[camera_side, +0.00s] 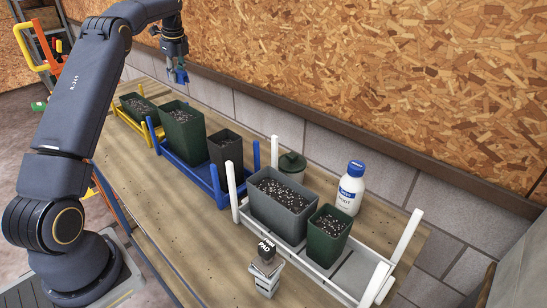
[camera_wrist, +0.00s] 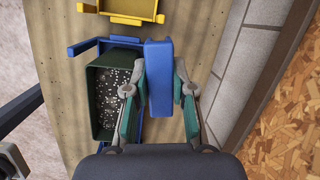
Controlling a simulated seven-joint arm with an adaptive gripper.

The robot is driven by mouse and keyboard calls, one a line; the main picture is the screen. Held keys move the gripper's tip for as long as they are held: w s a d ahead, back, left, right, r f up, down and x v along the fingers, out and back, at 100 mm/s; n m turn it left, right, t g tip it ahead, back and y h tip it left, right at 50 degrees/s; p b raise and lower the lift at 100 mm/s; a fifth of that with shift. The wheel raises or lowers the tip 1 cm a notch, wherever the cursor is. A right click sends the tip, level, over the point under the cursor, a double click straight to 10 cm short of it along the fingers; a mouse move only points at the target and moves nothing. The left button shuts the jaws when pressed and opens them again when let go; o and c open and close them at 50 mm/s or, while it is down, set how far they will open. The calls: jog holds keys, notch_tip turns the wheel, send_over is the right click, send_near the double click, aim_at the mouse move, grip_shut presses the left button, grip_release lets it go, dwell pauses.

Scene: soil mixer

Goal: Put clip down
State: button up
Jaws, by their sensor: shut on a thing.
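My gripper (camera_side: 177,70) hangs in the air near the wall, above the back edge of the table by the far green pot. In the wrist view my gripper (camera_wrist: 160,82) has its two green-padded fingers on either side of a long blue clip (camera_wrist: 157,58) and is shut on it. The clip also shows small and blue at the fingertips in the side view (camera_side: 181,77). It is apart from the table. In the wrist view it lies to the right of the green pot of soil (camera_wrist: 104,108) and of the blue rack (camera_wrist: 88,46).
The blue rack (camera_side: 215,188) holds a tall green pot (camera_side: 183,137) and a dark pot (camera_side: 226,150). A yellow rack (camera_side: 128,118) stands at the far end. A white tray (camera_side: 345,287) holds two pots. A bottle (camera_side: 350,188) and a stamp (camera_side: 267,262) stand near it.

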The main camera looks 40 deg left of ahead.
jog(key=s+d+r, duration=0.1)
jog(key=s+d, duration=0.2)
jog(key=s, duration=0.6)
jog(key=s+d+r, duration=0.1)
jog(key=s+d, duration=0.3)
jog(key=s, duration=0.6)
jog(key=s+d+f+m, duration=0.2)
jog(key=s+d+f, duration=0.8)
jog(key=s+d, duration=0.25)
send_over(146, 178)
jog(key=d, duration=0.1)
jog(key=f, duration=1)
jog(key=shift+s+d, duration=0.15)
jog(key=shift+s, duration=0.15)
jog(key=shift+d+x, duration=0.15)
jog(key=shift+x, duration=0.7)
jog(key=shift+d+x, duration=0.15)
jog(key=shift+x, duration=0.75)
jog(key=shift+w+f, duration=0.1)
jog(key=shift+f, duration=0.1)
jog(key=o, duration=0.8)
jog(key=shift+o, duration=0.2)
